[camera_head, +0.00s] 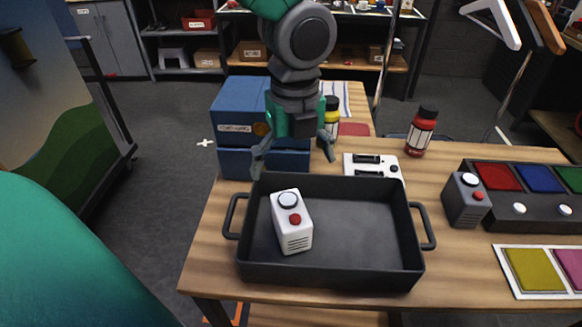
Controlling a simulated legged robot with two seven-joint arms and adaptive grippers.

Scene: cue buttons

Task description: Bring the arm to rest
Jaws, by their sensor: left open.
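My left gripper (293,162) hangs down from a green and grey arm that comes in at the top of the head view. Its two fingers are spread wide, with nothing seen between them. The fingertips are near the back edge of a dark tray (365,240) on the wooden table. They overlap the front of a blue box (235,160) in the picture. A white device (292,225) with a round dial and a red button lies in the tray's left part, apart from the gripper. My right gripper is not in view.
A white switch panel (375,160) and a red bottle (421,132) stand behind the tray. A yellow bottle (332,118) is partly behind the gripper. At right are a grey button box (466,200), a coloured button panel (530,215) and colour cards (540,270).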

